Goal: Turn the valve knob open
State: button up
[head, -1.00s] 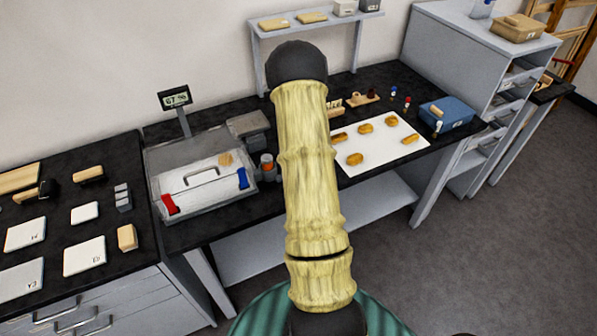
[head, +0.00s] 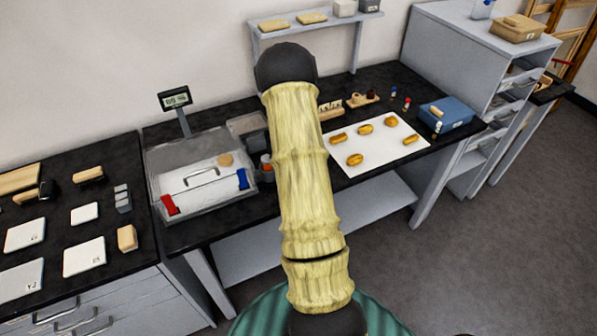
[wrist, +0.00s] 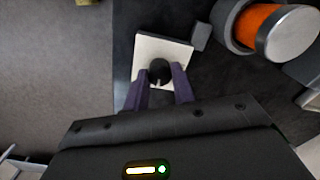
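The valve knob (wrist: 160,68) is a small round black knob with a light mark on its rim. It sits on a square white plate (wrist: 178,48) in the wrist view. My gripper (wrist: 159,88) is open, with its two purple fingers apart and the knob between and slightly beyond their tips. I cannot tell whether either finger touches the knob. In the head view my own arm hides the gripper, and I cannot make out the knob there.
A jar with an orange band (wrist: 262,25) lies close right of the plate. A clear-walled box (head: 205,207) with red and blue latches and a display (head: 174,98) stand left of my arm. A white sheet (head: 375,158) with several golden pieces lies right. Floor (wrist: 50,65) is left in the wrist view.

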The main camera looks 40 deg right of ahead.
jog(key=o, duration=0.4)
jog(key=shift+r, duration=0.1)
notch_tip(320, 180, up, 17)
jog(key=b, duration=0.2)
jog(key=shift+r, duration=0.15)
dwell(0.5)
jog(key=s+a+n+t, duration=0.1)
jog(key=s+a+n, duration=0.3)
jog(key=a, duration=0.5)
jog(key=s+a+f+n, duration=0.1)
jog(key=s+a+n, duration=0.3)
jog(key=a, duration=0.6)
jog(key=s+a+f+n+t, duration=0.1)
jog(key=s+a+n, duration=0.4)
jog(key=a, duration=0.5)
jog(key=shift+n+t, duration=0.3)
jog(key=shift+n, duration=0.9)
jog(key=shift+f, duration=0.1)
